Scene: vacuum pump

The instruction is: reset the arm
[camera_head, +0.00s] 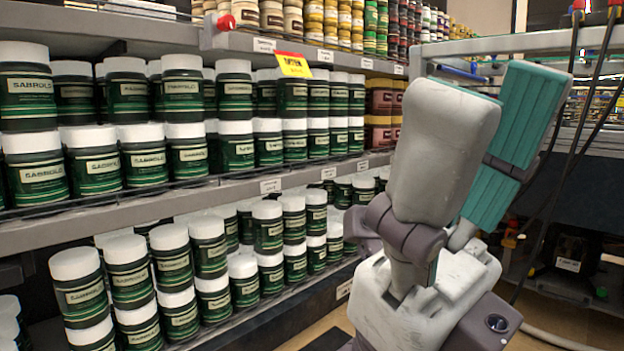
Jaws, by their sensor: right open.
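My right gripper (498,88) fills the right half of the head view, close to the camera. Its fingers point up, one showing its pale grey back and the other its teal ribbed pad. The fingers are apart, with nothing seen between them. The gripper is in front of the shelves and appears clear of the jars. My right wrist shows below it, at the bottom of the picture. My left gripper is out of the picture.
Grey shelves (120,215) at the left and middle hold many green jars with white lids (146,158). A yellow tag (293,65) hangs on the upper shelf. A metal rack (510,43) with dark cables (590,82) stands behind the gripper at right. Some floor (318,325) shows below.

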